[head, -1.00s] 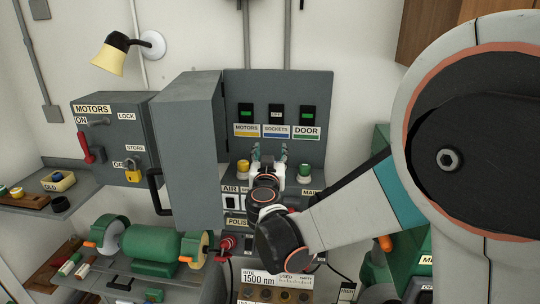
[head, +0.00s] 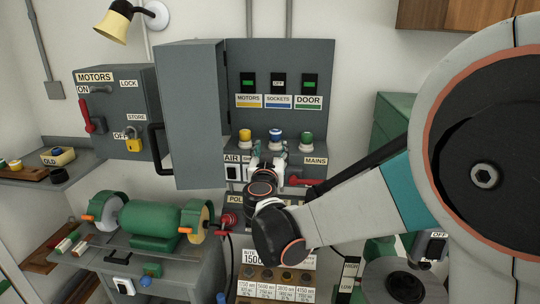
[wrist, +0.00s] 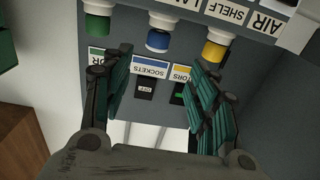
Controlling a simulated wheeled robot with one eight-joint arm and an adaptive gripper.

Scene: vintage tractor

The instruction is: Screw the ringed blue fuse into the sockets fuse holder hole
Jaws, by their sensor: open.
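A blue fuse (head: 276,134) sits in the middle position below the SOCKETS label (head: 278,101), between a yellow fuse (head: 245,135) and a green fuse (head: 306,138). In the wrist view, which is upside down, the blue fuse (wrist: 157,40) sits against a pale collar. My gripper (head: 271,151) is just below and in front of the blue fuse. Its teal fingers (wrist: 160,62) are spread apart, with nothing between them. The fuse is apart from both fingers.
The cabinet's open grey door (head: 190,115) stands left of the fuses. A red lever (head: 308,181) is right of my gripper. An OLD tray (head: 66,158) with a blue piece lies on the left shelf. A green grinder (head: 150,218) stands lower left.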

